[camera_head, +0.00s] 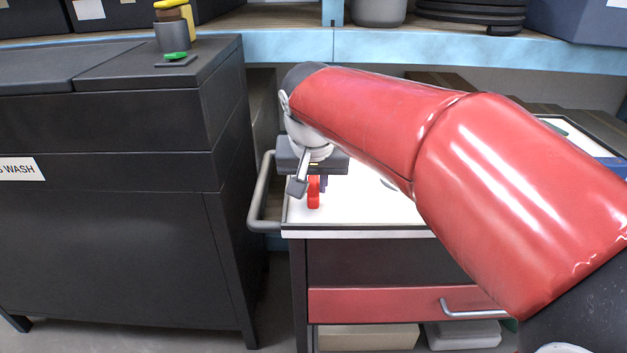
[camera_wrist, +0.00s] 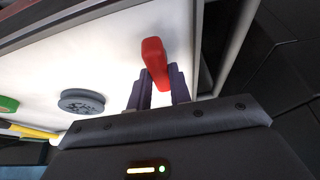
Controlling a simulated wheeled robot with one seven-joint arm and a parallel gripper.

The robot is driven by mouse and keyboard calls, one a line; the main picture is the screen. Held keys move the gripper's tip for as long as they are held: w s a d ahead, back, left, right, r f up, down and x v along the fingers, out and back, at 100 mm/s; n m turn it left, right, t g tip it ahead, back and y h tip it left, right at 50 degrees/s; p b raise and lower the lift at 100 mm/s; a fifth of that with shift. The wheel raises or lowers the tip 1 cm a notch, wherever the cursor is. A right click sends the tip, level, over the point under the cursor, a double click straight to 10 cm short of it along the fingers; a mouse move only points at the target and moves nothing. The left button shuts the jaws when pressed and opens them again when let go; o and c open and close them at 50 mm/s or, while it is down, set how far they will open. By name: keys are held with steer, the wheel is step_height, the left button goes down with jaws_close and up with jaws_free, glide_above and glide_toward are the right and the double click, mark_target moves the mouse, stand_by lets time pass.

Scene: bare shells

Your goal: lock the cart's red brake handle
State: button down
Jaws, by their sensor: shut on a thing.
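The red brake handle (camera_head: 314,192) stands at the left end of the cart's white top (camera_head: 365,209), near the push bar. My gripper (camera_head: 316,180) reaches down over it, and its dark fingers are shut on it. In the wrist view the handle (camera_wrist: 154,62) rises between the two fingers of my gripper (camera_wrist: 160,90) and extends past their tips. The part of the handle between the fingers is partly hidden by them. I cannot tell from these views whether the handle is in its locked position.
A grey push bar (camera_head: 260,195) curves out at the cart's left end. A black cabinet (camera_head: 110,220) stands close on the left. In the wrist view a grey round disc (camera_wrist: 82,101) and a green item (camera_wrist: 8,104) lie on the cart top. A blue shelf edge (camera_head: 420,50) runs behind.

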steer(key=c, duration=1.3)
jaws_free()
steer(key=v, duration=0.7)
steer(key=shift+s+r+p, duration=0.2)
steer(key=shift+r+p, duration=0.15)
steer(key=shift+r, duration=0.05)
steer(key=shift+n+t, duration=0.3)
steer(key=shift+t, duration=0.2)
steer(key=s+d+f, duration=0.4)
steer(key=s, duration=0.1)
steer(key=s+d+f, duration=0.5)
steer(key=s, duration=0.1)
steer(key=s+d+f, duration=0.5)
steer(key=shift+s+f, duration=0.1)
steer(key=shift+s, duration=0.3)
